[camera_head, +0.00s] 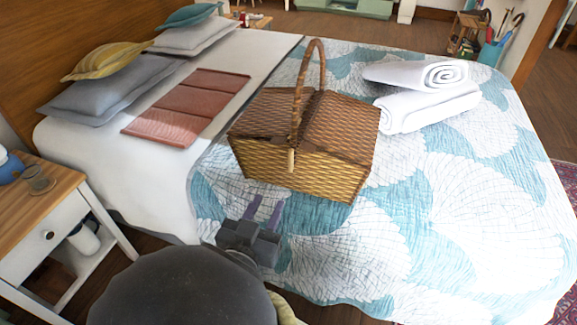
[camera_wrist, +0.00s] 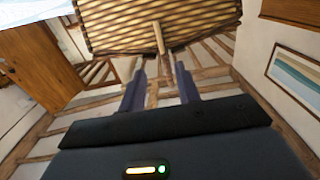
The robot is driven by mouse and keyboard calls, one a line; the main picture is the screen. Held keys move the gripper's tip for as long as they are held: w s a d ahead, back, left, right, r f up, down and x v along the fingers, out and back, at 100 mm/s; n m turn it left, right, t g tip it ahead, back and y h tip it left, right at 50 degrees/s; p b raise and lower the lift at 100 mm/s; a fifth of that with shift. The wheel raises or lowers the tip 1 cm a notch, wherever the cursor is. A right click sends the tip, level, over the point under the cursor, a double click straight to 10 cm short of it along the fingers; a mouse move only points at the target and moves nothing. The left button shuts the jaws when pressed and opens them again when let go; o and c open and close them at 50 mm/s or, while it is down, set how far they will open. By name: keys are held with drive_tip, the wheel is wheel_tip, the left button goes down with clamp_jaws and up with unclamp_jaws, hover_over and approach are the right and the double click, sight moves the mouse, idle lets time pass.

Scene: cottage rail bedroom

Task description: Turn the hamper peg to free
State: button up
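A wicker hamper (camera_head: 310,165) with a tall arched handle stands on the bed. Its lid is shut. The wooden hamper peg (camera_head: 291,160) hangs upright on the front face, just below the lid edge. In the wrist view the hamper (camera_wrist: 110,30) fills the top and the peg (camera_wrist: 159,38) points toward my fingers. My gripper (camera_head: 264,208) is in front of the hamper, below and to the left of the peg. In the wrist view my gripper (camera_wrist: 159,75) has its two purple fingers apart, with the peg's end near the gap between the tips. Nothing is held.
Rolled white towels (camera_head: 425,105) lie right of the hamper. A pink folded cloth (camera_head: 187,105) and several pillows (camera_head: 110,85) lie on the left of the bed. A nightstand (camera_head: 45,210) with a glass stands at the left.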

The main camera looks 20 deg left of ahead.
sight(290, 160)
drive_tip(key=w, duration=0.4)
drive_tip(key=w+b, duration=0.1)
drive_tip(key=w, duration=0.4)
drive_tip(key=w+d+b, duration=0.1)
drive_tip(key=w, duration=0.3)
drive_tip(key=shift+w+f, duration=0.1)
drive_tip(key=shift+w, duration=0.1)
drive_tip(key=shift+s, duration=0.1)
drive_tip(key=shift+s+a, duration=0.1)
clamp_jaws()
